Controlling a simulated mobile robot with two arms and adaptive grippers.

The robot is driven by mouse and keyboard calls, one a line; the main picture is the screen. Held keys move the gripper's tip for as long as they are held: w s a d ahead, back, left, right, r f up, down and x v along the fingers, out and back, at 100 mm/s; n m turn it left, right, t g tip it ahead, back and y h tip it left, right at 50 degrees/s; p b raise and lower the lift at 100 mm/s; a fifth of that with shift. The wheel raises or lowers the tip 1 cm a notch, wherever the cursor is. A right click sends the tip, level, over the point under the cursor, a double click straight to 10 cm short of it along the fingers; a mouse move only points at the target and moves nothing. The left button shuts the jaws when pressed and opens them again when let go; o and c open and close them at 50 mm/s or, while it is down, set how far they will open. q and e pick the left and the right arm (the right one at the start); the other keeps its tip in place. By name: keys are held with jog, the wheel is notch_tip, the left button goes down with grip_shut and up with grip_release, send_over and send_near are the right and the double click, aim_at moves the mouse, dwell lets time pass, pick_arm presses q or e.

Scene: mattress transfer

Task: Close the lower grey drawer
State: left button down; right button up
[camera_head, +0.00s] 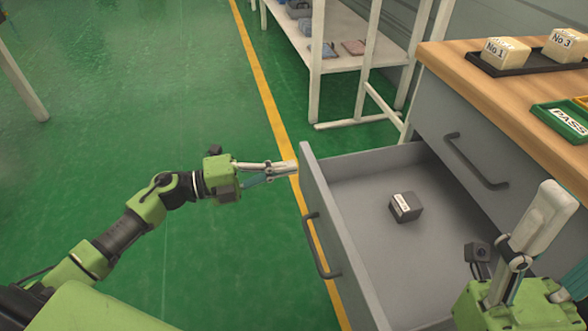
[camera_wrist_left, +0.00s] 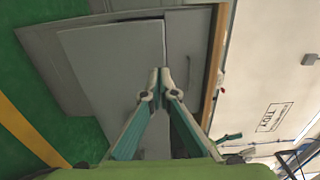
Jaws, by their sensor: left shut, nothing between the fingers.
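The lower grey drawer (camera_head: 316,213) stands pulled out from the cabinet, with a dark handle (camera_head: 321,246) on its front. A small dark grey box with a white label (camera_head: 405,207) lies inside it. My left gripper (camera_head: 295,167) is shut and empty, its tips at the far end of the drawer front, near its top edge; I cannot tell whether they touch. In the left wrist view the shut tips (camera_wrist_left: 160,75) point at grey panels (camera_wrist_left: 108,62). My right gripper (camera_head: 548,200) points up over the drawer's near right side; its fingers overlap from this angle.
The closed upper drawer (camera_head: 462,135) has its own handle. The wooden top (camera_head: 435,58) holds a black tray with blocks (camera_head: 505,53) and a green PASS tray (camera_head: 562,123). A white shelf rack (camera_head: 340,50) stands behind.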

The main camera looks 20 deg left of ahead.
pick_arm(q)
jog(key=shift+x, duration=1.15)
